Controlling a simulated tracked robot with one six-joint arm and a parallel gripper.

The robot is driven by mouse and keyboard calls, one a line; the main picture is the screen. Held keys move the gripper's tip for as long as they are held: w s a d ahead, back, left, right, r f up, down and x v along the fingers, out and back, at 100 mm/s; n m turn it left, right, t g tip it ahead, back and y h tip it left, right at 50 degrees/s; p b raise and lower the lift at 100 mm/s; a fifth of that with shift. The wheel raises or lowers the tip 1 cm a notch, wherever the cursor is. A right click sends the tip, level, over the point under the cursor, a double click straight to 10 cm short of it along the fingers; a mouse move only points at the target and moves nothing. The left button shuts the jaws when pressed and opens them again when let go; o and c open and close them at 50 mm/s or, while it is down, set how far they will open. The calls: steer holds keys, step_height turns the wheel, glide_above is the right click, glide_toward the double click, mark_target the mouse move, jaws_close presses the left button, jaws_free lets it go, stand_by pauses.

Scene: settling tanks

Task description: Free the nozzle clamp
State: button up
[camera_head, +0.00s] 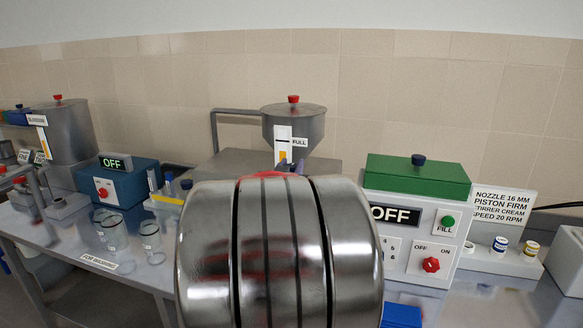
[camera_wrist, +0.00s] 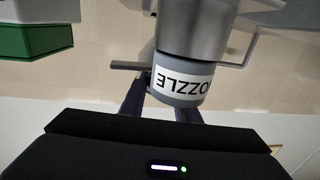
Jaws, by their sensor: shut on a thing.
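The nozzle clamp (camera_wrist: 182,86) is a grey collar with a white label reading NOZZLE, upside down in the wrist view. It sits at the end of a larger metal cylinder. A thin dark bar (camera_wrist: 128,66) sticks out to its left. My gripper (camera_wrist: 162,104) has its dark fingers on both sides of the collar and is shut on it; the exact contact is partly hidden. In the head view my arm covers the clamp; only a bit of my gripper (camera_head: 291,167) shows below the hopper (camera_head: 293,128), which has a red knob and a FULL label.
A filler box with a green top (camera_head: 418,175), an OFF display and a red switch stands right of my arm. A blue box (camera_head: 120,183), also showing OFF, and glass jars (camera_head: 152,243) stand left. A sign (camera_head: 503,208) lists settings. The tiled wall is close behind.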

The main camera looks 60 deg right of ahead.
steer(key=shift+r+n+t, duration=0.2)
steer(key=shift+n+t, duration=0.3)
steer(key=shift+t, duration=0.3)
steer(key=shift+f+n+t+y, duration=0.1)
steer(key=shift+n+t+y, duration=0.2)
steer(key=shift+t+y, duration=0.1)
steer(key=o, duration=1)
steer(key=shift+o, duration=0.2)
steer(key=shift+a, duration=0.15)
steer(key=v, duration=1.3)
steer(key=shift+a, duration=0.3)
steer(key=shift+f, duration=0.1)
